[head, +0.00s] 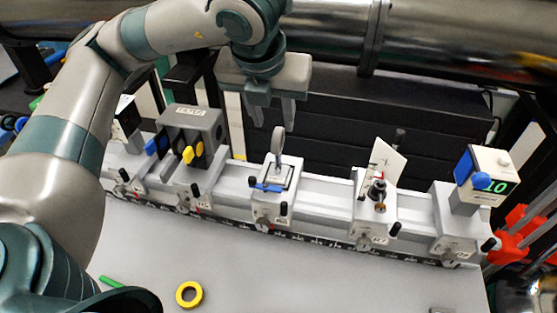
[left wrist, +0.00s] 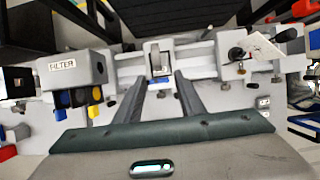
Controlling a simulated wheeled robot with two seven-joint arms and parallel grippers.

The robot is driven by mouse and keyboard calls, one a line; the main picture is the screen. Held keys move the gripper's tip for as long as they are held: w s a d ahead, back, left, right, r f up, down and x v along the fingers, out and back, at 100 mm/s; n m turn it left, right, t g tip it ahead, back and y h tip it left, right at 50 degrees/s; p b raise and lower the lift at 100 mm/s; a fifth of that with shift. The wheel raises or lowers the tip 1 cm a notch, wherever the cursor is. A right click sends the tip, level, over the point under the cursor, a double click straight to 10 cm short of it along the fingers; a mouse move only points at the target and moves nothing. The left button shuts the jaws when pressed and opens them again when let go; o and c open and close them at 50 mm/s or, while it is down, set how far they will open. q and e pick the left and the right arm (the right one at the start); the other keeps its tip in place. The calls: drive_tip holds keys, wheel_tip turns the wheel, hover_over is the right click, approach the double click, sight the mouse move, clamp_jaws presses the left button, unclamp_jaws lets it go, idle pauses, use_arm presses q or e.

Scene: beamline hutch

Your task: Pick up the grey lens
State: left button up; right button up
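The grey lens (head: 278,141) is a thin upright ring on a post. It stands in a white carrier with a blue lever, in the middle of the rail. My left gripper (head: 273,120) is open and empty, with its fingers pointing down just above and behind the lens in the head view. In the left wrist view the two fingers of my left gripper (left wrist: 160,80) are spread apart, with the lens's carrier (left wrist: 158,72) beyond and between their tips. The lens ring is hard to make out there. My right gripper does not show.
A grey filter box (head: 192,125) with blue, black and yellow knobs stands left on the rail. Right are a tilted white card (head: 387,160) and a box with green digits (head: 489,175). A steel pipe (head: 440,45) runs behind. A yellow ring (head: 189,294) lies on the bench.

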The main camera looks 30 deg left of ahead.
sight(278, 141)
use_arm(q)
drive_tip(key=shift+p+x, duration=0.8)
drive_tip(key=shift+x, duration=2.8)
drive_tip(key=p+x, duration=0.1)
drive_tip(key=x, duration=0.3)
drive_tip(key=shift+w+a+f+p, duration=0.1)
drive_tip(key=shift+w+f+p, duration=0.05)
drive_tip(key=shift+p, duration=0.2)
drive_tip(key=shift+w+f, duration=0.15)
drive_tip(key=shift+f, duration=0.2)
drive_tip(key=shift+w+a+f+p, duration=0.25)
drive_tip(key=shift+w+f+p, duration=0.1)
drive_tip(key=shift+p, duration=0.3)
drive_tip(key=p+x, duration=0.2)
drive_tip(key=x, duration=0.1)
drive_tip(key=shift+w+a+f, duration=0.15)
drive_tip(key=shift+w+a, duration=0.1)
drive_tip(key=shift+w, duration=0.05)
drive_tip(key=shift+w+f, duration=0.1)
drive_tip(key=shift+f, duration=0.2)
